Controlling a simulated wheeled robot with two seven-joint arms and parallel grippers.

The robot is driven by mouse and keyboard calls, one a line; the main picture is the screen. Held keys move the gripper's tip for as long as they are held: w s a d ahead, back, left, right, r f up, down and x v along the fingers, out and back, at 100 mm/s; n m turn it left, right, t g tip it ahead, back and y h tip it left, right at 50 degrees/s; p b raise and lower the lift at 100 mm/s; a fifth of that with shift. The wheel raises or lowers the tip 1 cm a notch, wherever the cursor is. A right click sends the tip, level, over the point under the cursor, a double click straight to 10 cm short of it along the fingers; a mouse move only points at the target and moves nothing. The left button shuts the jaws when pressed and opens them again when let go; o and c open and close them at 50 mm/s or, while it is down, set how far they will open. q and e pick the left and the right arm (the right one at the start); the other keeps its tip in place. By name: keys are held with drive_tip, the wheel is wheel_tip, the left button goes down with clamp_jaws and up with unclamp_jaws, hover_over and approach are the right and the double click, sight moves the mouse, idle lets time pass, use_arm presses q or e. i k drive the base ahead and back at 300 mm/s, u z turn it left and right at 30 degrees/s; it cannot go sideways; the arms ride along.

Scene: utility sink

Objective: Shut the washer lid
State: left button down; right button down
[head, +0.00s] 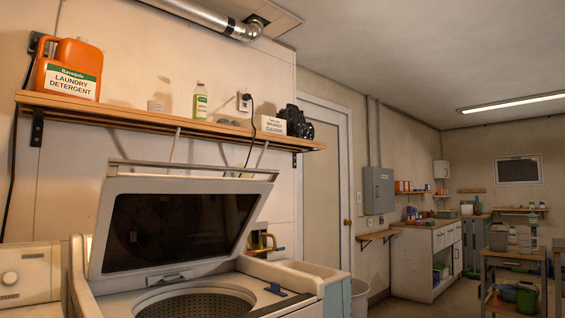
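The washer (325,276) stands at the lower left of the head view. Its lid (235,232) is raised and leans back, with a white frame around a dark window. The round drum opening (196,301) shows below the lid, cut off by the bottom edge of the picture. A small latch piece (276,289) sits on the washer top, right of the drum. Neither of my grippers shows in this view.
A wooden shelf (160,119) above the lid holds an orange detergent jug (70,68), a small bottle (200,101) and a white box (270,124). Another appliance (28,275) stands close on the left. A white bin (359,297) stands right of the washer.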

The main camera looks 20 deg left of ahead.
sight(144, 224)
drive_tip(key=z, duration=0.7)
drive_tip(key=i, duration=1.25)
drive_tip(key=u, duration=1.4)
